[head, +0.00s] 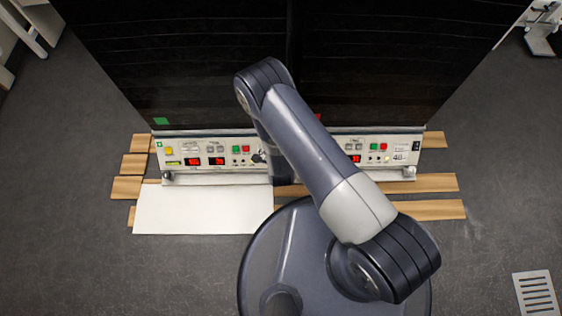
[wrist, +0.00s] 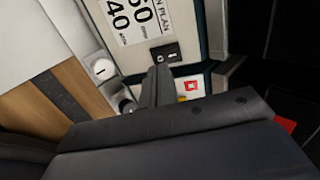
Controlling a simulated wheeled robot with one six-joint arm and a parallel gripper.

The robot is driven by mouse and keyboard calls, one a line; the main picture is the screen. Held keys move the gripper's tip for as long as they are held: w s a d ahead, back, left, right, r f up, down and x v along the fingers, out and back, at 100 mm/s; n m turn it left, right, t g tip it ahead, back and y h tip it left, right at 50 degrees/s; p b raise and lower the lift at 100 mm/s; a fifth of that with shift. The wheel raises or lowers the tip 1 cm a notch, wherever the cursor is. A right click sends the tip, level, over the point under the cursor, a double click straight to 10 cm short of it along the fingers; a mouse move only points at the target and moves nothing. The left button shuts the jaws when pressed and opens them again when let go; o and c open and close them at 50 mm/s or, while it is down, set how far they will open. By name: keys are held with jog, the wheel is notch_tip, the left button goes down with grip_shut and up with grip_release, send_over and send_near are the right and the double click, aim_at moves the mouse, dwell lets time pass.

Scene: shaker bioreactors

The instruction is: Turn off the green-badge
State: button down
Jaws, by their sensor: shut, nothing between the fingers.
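The green badge (head: 161,121) is on the lower left of the dark cabinet front. Below it is the left control panel (head: 176,145), with red digits and a small green display lit. Its right end is hidden by my arm in the head view. In the wrist view, a panel end with a "60 40" label (wrist: 136,18) carries a black switch (wrist: 165,53). My gripper (wrist: 160,72) is shut and empty, its tip just by this switch; I cannot tell whether it touches. The gripper is hidden in the head view.
A red badge (head: 318,117) marks the right unit; it also shows in the wrist view (wrist: 285,124). The right panel (head: 390,141) is partly behind my arm and has its own black switch (head: 416,146). A white board (head: 200,212) and wooden slats (head: 430,209) lie in front.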

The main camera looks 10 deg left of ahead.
jog(key=shift+b+x, duration=0.55)
jog(key=shift+x, duration=1.25)
